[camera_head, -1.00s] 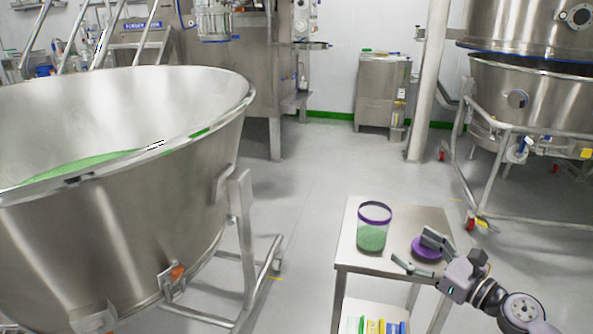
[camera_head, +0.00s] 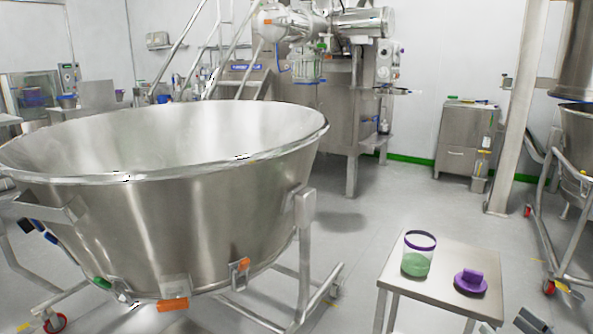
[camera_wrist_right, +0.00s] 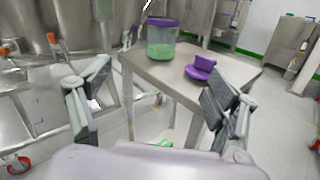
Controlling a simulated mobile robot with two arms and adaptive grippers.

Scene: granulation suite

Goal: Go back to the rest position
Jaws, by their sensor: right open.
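My right gripper (camera_head: 531,322) shows only in part at the lower right edge of the head view, in front of the small steel table. In the right wrist view its two fingers (camera_wrist_right: 156,105) are spread wide with nothing between them. Beyond them are the jar and the purple lid, apart from the fingers. The clear jar (camera_head: 417,254) with a purple rim and green contents stands upright on the table (camera_head: 440,293). The purple lid (camera_head: 470,282) with a raised grip lies flat beside it. My left gripper is not in view.
A large steel bowl (camera_head: 200,225) on a wheeled frame fills the left, close to the table. A steel cabinet (camera_head: 465,140) and a post (camera_head: 512,120) stand behind. Another wheeled frame (camera_head: 552,220) is at the right. Floor between bowl and table is clear.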

